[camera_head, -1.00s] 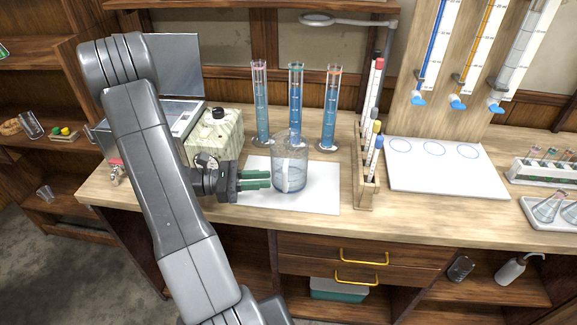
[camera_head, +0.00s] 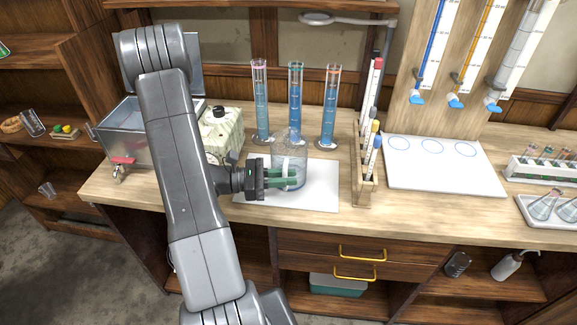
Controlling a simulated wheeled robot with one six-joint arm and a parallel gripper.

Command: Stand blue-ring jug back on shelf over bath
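A clear jug (camera_head: 292,148) stands upright on a white mat (camera_head: 322,190) on the bench. A bluish line shows near its base, but I cannot make out a ring clearly. My gripper (camera_head: 291,178) comes in from the left, with its two green fingers level at the jug's lower part, beside a pale upright strip that looks like its handle. I cannot tell whether the fingers are closed on it. A wooden shelf edge (camera_head: 250,4) shows at the top.
Three tall cylinders with blue liquid (camera_head: 296,105) stand just behind the jug. A beige box (camera_head: 222,125) is behind my gripper.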

